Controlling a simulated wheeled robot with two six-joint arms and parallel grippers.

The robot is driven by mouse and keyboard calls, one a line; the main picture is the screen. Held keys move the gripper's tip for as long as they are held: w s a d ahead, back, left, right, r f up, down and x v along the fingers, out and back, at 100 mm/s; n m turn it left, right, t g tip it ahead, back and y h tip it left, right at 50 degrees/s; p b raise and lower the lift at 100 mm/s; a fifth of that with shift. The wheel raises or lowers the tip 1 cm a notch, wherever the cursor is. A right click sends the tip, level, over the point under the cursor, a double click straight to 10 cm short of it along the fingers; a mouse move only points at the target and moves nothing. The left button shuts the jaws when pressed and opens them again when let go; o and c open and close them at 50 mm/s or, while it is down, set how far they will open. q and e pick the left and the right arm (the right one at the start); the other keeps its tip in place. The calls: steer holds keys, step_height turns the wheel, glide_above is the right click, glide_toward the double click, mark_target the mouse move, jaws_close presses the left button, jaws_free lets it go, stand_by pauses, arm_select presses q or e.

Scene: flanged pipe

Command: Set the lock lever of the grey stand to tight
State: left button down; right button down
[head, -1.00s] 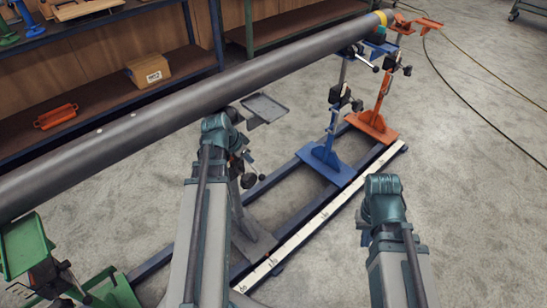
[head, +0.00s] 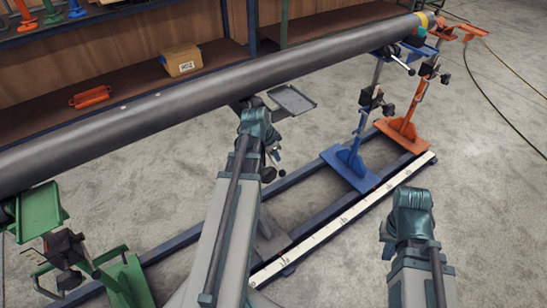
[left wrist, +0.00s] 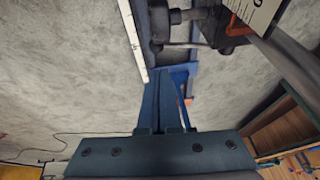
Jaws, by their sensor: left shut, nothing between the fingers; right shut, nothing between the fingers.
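The grey stand shows in the head view by its tray (head: 293,100), under the pipe (head: 200,85), and its grey foot (head: 272,240). My left arm hides much of its post. A dark knob (head: 268,174) sits beside my left wrist; I cannot tell the lever's setting. My left gripper (left wrist: 167,72) is shut and empty in the left wrist view. A black clamp (left wrist: 208,27) with an orange part (left wrist: 236,27) and a pale label (left wrist: 252,12) lies beyond its fingertips, apart from them. My right gripper (head: 390,248) is shut, its fingers mostly hidden behind its wrist.
A blue stand (head: 350,165) and an orange stand (head: 405,130) stand to the right on the rail, and a green stand (head: 40,212) at the left. A white scale strip (head: 345,220) runs along the rail. Shelves (head: 130,75) stand behind the pipe. Open floor lies at the right.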

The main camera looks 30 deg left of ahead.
mark_target(280, 170)
arm_select(q)
steer(key=b+x, duration=0.4)
steer(key=x, duration=0.1)
steer(key=a+b+x, duration=0.1)
steer(key=b+x, duration=0.1)
steer(key=x, duration=0.1)
steer(key=shift+s+f+b, duration=0.15)
steer(key=shift+f+b, duration=0.05)
steer(key=shift+b, duration=0.15)
steer(key=shift+d, duration=0.1)
steer(key=shift+f+b, duration=0.9)
steer(key=shift+f, duration=0.05)
steer(key=shift+r, duration=0.25)
